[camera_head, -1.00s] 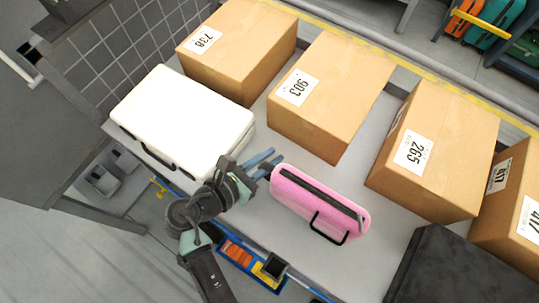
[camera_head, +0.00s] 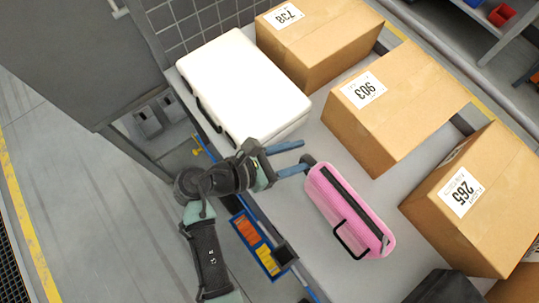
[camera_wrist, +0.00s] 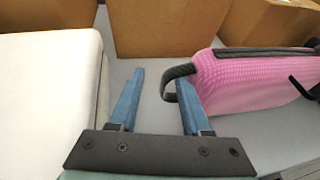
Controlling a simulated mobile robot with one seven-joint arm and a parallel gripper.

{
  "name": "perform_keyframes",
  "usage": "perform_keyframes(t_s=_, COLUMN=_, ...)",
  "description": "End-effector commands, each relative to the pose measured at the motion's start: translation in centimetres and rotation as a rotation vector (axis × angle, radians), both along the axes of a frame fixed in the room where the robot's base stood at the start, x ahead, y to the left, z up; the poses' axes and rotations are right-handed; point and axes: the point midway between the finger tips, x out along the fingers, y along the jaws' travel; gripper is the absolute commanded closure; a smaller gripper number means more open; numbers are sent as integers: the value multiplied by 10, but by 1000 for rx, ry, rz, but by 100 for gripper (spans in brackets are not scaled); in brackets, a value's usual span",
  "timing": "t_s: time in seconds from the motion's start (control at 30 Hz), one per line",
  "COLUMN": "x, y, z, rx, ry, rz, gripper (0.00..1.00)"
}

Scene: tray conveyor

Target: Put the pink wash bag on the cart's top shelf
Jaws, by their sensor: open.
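The pink wash bag (camera_head: 343,206) lies on the grey conveyor surface, with a black zip strip, a black side handle and a dark loop at its near end. It also shows at the right of the wrist view (camera_wrist: 255,80), the loop close to my right finger. My gripper (camera_head: 296,159) is open and empty, its two blue fingers pointing at the gap between the white case and the bag. I cannot tell whether the right finger touches the loop. The cart's top shelf cannot be made out for certain.
A white case (camera_head: 243,85) stands left of my gripper. Cardboard boxes 738 (camera_head: 318,42), 903 (camera_head: 390,105) and 265 (camera_head: 475,200) line the far side. A dark case (camera_head: 445,288) is at the bottom right.

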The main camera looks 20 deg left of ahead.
Motion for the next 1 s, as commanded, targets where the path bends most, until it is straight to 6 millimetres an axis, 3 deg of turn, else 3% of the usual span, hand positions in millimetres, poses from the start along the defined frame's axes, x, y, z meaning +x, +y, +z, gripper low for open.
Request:
perform_keyframes(t_s=0.3, x=-39, y=44, z=23, rx=1, ry=1, rz=3, gripper=52)
perform_keyframes(t_s=0.5, x=-49, y=53, z=30, rx=1, ry=1, rz=0, gripper=52)
perform_keyframes(t_s=0.67, x=-44, y=55, z=33, rx=31, ry=-18, rz=-4, gripper=52)
perform_keyframes(t_s=0.77, x=-20, y=59, z=45, rx=179, ry=-112, rz=-25, gripper=52)
perform_keyframes(t_s=0.87, x=25, y=67, z=77, rx=474, ry=-303, rz=-63, gripper=52)
perform_keyframes(t_s=0.97, x=78, y=72, z=137, rx=867, ry=-566, rz=-98, gripper=52)
perform_keyframes(t_s=1.0, x=97, y=71, z=167, rx=1031, ry=-677, rz=-104, gripper=52)
